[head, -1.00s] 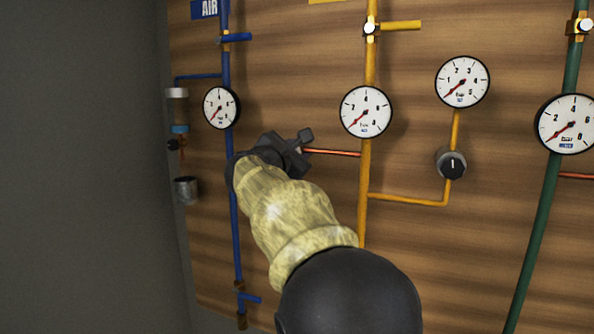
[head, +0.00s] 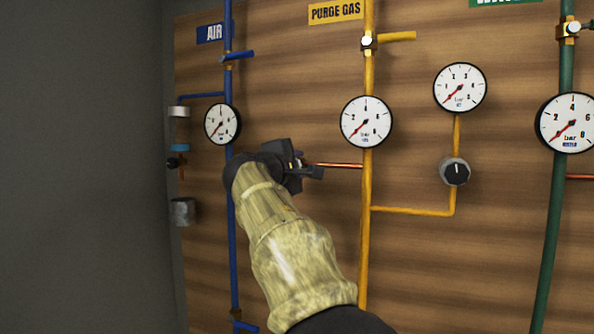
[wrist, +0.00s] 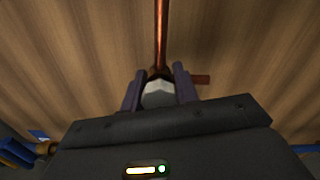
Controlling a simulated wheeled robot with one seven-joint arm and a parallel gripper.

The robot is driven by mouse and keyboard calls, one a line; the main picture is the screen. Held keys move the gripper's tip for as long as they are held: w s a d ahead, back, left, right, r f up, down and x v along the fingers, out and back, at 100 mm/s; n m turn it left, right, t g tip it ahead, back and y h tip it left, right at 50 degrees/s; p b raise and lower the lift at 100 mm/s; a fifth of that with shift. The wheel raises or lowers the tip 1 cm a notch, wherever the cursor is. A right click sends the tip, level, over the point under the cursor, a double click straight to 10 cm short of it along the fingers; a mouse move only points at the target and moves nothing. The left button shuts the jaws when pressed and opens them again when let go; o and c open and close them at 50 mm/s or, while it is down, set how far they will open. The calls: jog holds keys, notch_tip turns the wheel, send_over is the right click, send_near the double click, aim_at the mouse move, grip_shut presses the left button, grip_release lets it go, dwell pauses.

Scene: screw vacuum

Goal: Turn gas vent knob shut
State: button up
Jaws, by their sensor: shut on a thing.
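The purge gas line is a yellow pipe (head: 368,200) on the wooden panel. A thin copper branch (head: 335,165) runs left from it to where my gripper (head: 308,172) is. In the wrist view the copper branch (wrist: 161,40) comes down to a pale grey knob (wrist: 158,95). My gripper's two dark fingers (wrist: 159,88) are shut on this knob, one on each side. In the head view the knob is hidden by my gripper and wrist. A small reddish-brown stub (wrist: 201,80) sticks out just right of the fingers.
A blue air pipe (head: 229,80) passes behind my wrist at left. Gauges hang nearby, including the purge gas gauge (head: 366,121) and the air gauge (head: 222,124). A black regulator knob (head: 455,171) sits at right, with a green pipe (head: 556,220) beyond it.

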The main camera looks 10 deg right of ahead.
dwell(0.3)
jog(key=o, duration=1)
jog(key=b+v, duration=0.6)
jog(key=v, duration=1.1)
jog(key=shift+s+a, duration=0.1)
